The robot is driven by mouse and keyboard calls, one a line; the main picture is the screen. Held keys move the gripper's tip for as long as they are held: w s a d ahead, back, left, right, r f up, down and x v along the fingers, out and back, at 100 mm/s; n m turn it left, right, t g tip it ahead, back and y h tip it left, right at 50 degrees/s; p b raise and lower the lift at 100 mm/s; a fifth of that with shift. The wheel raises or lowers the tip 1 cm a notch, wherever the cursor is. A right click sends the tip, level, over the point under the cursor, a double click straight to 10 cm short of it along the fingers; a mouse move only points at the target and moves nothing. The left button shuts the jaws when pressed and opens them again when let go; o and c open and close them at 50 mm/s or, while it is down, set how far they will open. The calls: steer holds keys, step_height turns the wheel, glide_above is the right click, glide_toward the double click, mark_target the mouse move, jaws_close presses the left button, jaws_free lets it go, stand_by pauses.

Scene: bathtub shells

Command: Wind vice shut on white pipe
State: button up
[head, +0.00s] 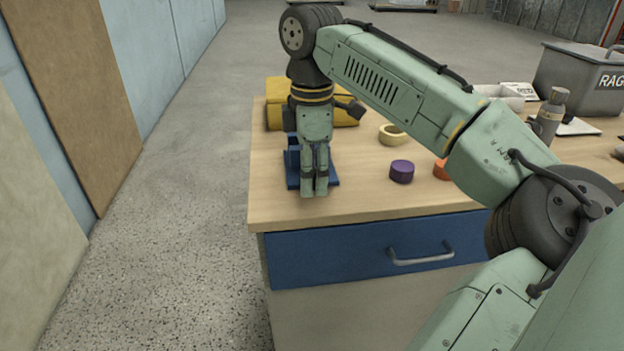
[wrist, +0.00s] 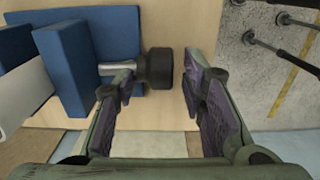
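The blue vice (head: 291,158) stands near the table's left front corner, mostly hidden behind my gripper (head: 314,192) in the head view. In the wrist view the vice has an upright blue jaw plate (wrist: 66,68), with the white pipe (wrist: 24,90) to its left. I cannot tell whether the jaw touches the pipe. A metal screw (wrist: 120,70) runs right from the vice to a dark round knob (wrist: 157,69). My gripper's fingers (wrist: 158,76) are open, with the knob at their tips, nearer the left finger. A gap shows between knob and right finger.
A yellow case (head: 345,112) lies behind the vice. A tape roll (head: 392,134), a purple cylinder (head: 402,171) and an orange object (head: 441,169) are to its right. A grey bottle (head: 549,116) and a rag bin (head: 583,77) stand farther right. Floor is clear left of the table.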

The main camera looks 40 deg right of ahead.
steer(key=shift+c, duration=0.5)
steer(key=shift+f, duration=0.1)
jaws_close()
steer(key=shift+y+p, duration=0.3)
steer(key=shift+p, duration=0.15)
steer(key=t+y+p, duration=0.1)
steer(key=y+p, duration=0.1)
steer(key=shift+s+d+t+p, duration=0.1)
steer(key=shift+t+p, duration=0.2)
steer(key=shift+p, duration=0.05)
steer(key=t+y+p, duration=0.1)
steer(key=y+p, duration=0.1)
steer(key=y, duration=0.1)
steer(key=shift+s+d+t+p, duration=0.15)
steer(key=shift+d+t+p, duration=0.05)
steer(key=shift+t+p, duration=0.2)
steer(key=t+y, duration=0.1)
steer(key=y+p, duration=0.1)
steer(key=y, duration=0.1)
steer(key=shift+s+d+f+t, duration=0.1)
steer(key=shift+d+t, duration=0.1)
steer(key=shift+t, duration=0.2)
steer(key=shift+d+f+t+y+b, duration=0.15)
steer(key=shift+t+y, duration=0.3)
steer(key=shift+y, duration=0.3)
steer(key=shift+f+t+y+b, duration=0.15)
steer(key=shift+t+y, duration=0.3)
steer(key=shift+y, duration=0.3)
steer(key=shift+s+r, duration=0.1)
steer(key=shift+r, duration=0.05)
